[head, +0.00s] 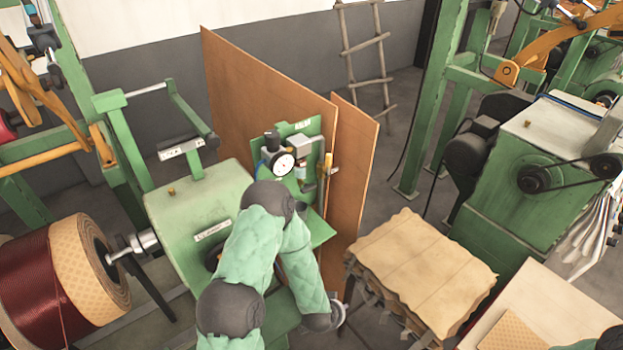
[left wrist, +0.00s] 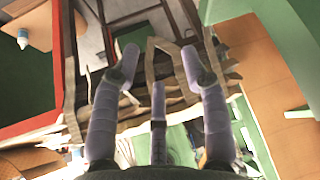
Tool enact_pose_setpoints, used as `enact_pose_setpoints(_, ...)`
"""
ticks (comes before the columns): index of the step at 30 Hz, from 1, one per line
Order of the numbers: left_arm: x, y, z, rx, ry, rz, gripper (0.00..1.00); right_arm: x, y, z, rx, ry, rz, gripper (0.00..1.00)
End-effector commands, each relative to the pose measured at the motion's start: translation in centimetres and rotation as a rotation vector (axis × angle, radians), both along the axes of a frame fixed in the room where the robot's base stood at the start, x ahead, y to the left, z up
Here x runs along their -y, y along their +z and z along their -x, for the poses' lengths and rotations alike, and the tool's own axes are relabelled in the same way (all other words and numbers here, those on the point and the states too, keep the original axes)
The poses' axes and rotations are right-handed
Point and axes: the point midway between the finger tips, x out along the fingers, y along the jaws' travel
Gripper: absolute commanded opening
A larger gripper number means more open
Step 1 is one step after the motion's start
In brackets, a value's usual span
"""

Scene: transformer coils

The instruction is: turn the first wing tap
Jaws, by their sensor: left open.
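A green panel (head: 313,130) stands behind the green machine housing and carries a round white dial gauge (head: 283,164). A small yellow-brown fitting (head: 328,165) sits at the panel's right edge; I cannot tell whether it is a wing tap. No wing tap is clearly recognisable in either view. My left gripper (head: 340,314) hangs low, in front of and below the panel, beside the cardboard-topped stand. In the left wrist view its fingers (left wrist: 160,62) are spread, with nothing between them. My right gripper is not in view.
The green machine housing (head: 190,215) is just left of my left arm. A copper-coloured coil (head: 40,290) is at the lower left. Brown boards (head: 250,90) stand behind the panel. A stand with cardboard sheets (head: 425,265) is right of my left gripper. A ladder (head: 365,50) leans on the wall.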

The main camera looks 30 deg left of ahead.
Motion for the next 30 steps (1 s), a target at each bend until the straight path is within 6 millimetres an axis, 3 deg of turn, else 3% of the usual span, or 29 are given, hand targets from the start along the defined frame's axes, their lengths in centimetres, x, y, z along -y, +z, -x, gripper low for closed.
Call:
enact_pose_setpoints(3, -2.7, 4.2, -4.7, 0.167, -0.073, -0.230, 0.45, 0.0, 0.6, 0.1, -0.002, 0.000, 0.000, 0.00)
enact_pose_setpoints(9, -7.3, 12.1, -10.1, 0.349, -0.144, -0.685, 0.45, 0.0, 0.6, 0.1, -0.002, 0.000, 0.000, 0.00)
enact_pose_setpoints(13, -9.9, 17.8, -11.7, 0.386, -0.146, -0.994, 0.45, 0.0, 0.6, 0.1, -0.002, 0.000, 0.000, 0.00)
enact_pose_setpoints(18, -12.0, 23.6, -11.7, 0.342, -0.117, -1.314, 0.45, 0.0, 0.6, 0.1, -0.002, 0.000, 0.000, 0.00)
enact_pose_setpoints(24, -13.1, 26.7, -11.0, 0.277, -0.089, -1.483, 0.45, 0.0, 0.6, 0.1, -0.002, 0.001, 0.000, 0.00)
enact_pose_setpoints(30, -14.2, 26.9, -11.9, 0.267, -0.086, -1.499, 0.45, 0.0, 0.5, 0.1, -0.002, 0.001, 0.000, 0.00)
